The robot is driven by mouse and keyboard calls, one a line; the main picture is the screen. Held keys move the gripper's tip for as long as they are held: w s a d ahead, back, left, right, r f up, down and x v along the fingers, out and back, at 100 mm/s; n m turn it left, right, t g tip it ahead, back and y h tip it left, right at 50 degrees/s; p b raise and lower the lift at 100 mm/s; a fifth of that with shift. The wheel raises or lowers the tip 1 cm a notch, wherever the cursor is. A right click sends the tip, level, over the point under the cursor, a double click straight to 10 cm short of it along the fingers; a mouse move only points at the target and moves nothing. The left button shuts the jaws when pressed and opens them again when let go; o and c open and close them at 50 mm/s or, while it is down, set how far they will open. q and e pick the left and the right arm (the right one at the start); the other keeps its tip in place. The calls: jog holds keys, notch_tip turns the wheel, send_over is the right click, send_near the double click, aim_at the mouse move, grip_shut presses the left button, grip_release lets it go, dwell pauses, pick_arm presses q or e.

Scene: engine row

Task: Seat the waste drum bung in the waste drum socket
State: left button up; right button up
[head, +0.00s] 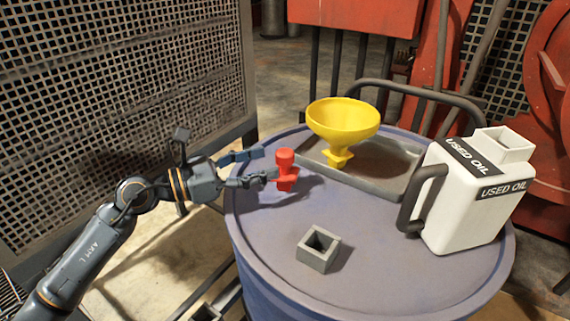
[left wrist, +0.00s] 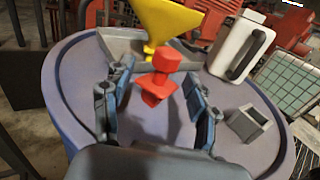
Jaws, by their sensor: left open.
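The red bung (head: 286,170) is on the left part of the blue-grey drum top (head: 385,275), its round head up and a wider block below. In the left wrist view the bung (left wrist: 160,82) shows between and just beyond the fingertips. My left gripper (head: 266,164) is open and reaches in from the left, beside the bung. Its fingers (left wrist: 156,72) spread to both sides of the bung; I cannot tell whether they touch it. The grey square socket (head: 318,249) stands open and empty near the drum's front; it also shows in the left wrist view (left wrist: 247,125). My right gripper is not in view.
A yellow funnel (head: 342,119) stands in a shallow grey tray (head: 385,184) behind the bung. A white used oil can (head: 472,203) stands at the right. A mesh panel (head: 120,100) rises at the left. The drum top between bung and socket is clear.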

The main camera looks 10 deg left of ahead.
aim_at(283, 158)
pick_arm(q)
jog(key=p+x, duration=0.1)
jog(key=x, duration=0.1)
jog(key=p+x, duration=0.1)
jog(key=x, duration=0.1)
jog(key=shift+s+d+r+p, duration=0.15)
jog(key=shift+d+r+p, duration=0.1)
jog(key=shift+d+p, duration=0.15)
jog(key=shift+w+d+f, duration=0.2)
jog(key=shift+d, duration=0.15)
jog(key=shift+a, duration=0.1)
jog(key=shift+c, duration=0.5)
jog(key=c, duration=1.1)
grip_shut()
jog(key=shift+r, duration=0.1)
